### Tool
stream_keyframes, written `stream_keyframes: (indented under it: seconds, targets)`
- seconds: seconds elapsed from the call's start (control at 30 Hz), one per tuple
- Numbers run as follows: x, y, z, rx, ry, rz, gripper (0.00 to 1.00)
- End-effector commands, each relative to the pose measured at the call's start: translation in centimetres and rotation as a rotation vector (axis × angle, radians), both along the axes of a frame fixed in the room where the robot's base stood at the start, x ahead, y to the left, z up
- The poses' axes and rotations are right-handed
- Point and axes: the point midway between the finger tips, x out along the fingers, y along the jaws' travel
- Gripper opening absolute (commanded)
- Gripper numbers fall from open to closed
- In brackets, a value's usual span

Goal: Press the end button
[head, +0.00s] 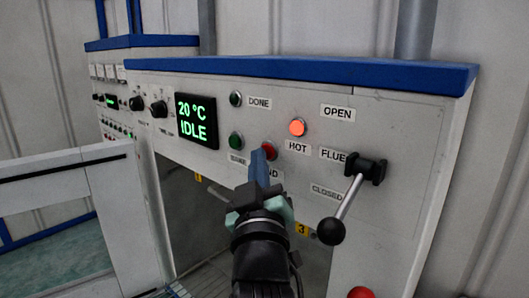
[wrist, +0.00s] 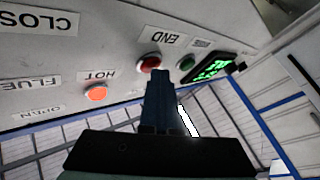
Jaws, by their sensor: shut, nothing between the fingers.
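The red end button (head: 269,151) is on the sloping white panel, with its END label partly hidden behind my gripper in the head view. In the wrist view the fingertips (wrist: 158,75) appear right by the button's edge. I cannot tell whether they touch it.
A green button (head: 236,141) is just left of the red one. The HOT lamp (head: 298,127) glows orange, and the DONE lamp (head: 236,99) is dark. The display (head: 197,120) reads 20 °C IDLE. A flue lever (head: 347,205) juts out on the right.

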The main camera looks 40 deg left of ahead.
Motion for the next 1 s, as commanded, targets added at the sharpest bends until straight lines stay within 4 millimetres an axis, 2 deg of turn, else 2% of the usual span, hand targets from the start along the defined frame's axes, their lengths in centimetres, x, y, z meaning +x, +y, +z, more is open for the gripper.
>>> stream_keyframes:
  seconds: [0.3,0.67,1.0]
  targets:
    - [-1.5,0.1,-0.1,-0.001,0.002,-0.001,0.00]
    - [-1.7,0.1,-0.1,0.000,0.001,0.000,0.00]
    - [-4.9,0.4,0.0,-0.002,0.001,0.002,0.00]
